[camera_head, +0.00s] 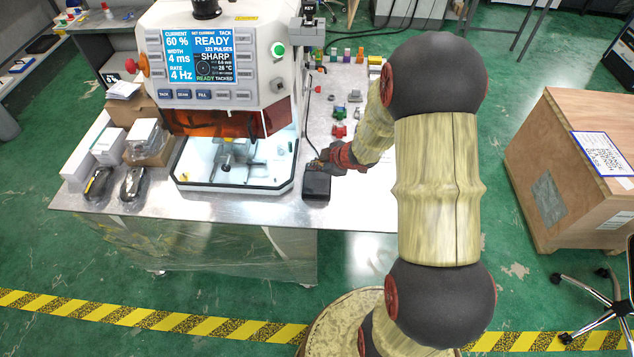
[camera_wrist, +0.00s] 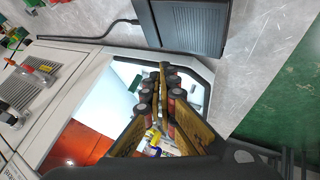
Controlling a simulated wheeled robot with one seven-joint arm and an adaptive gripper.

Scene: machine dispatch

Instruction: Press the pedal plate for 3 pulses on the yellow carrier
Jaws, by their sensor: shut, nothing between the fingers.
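The pedal plate (camera_head: 316,187) is a dark box on the table, just right of the white machine (camera_head: 215,60). In the wrist view the pedal (camera_wrist: 195,27) fills the top middle, with a cable running left from it. My gripper (camera_head: 316,165) is shut and empty at the pedal's far edge; its fingertips (camera_wrist: 163,68) point at that edge in the wrist view. I cannot tell whether they touch it. A small yellow piece (camera_wrist: 152,136) shows beyond the fingers in the machine's lit chamber; I cannot tell if it is the yellow carrier.
The machine's screen (camera_head: 198,56) reads READY, 121 PULSES, SHARP and TACKED. Several small coloured pieces (camera_head: 339,131) stand on the table behind my gripper. Boxes (camera_head: 108,145) and two dark devices (camera_head: 132,184) lie at the left. A wooden crate (camera_head: 575,170) stands at the right.

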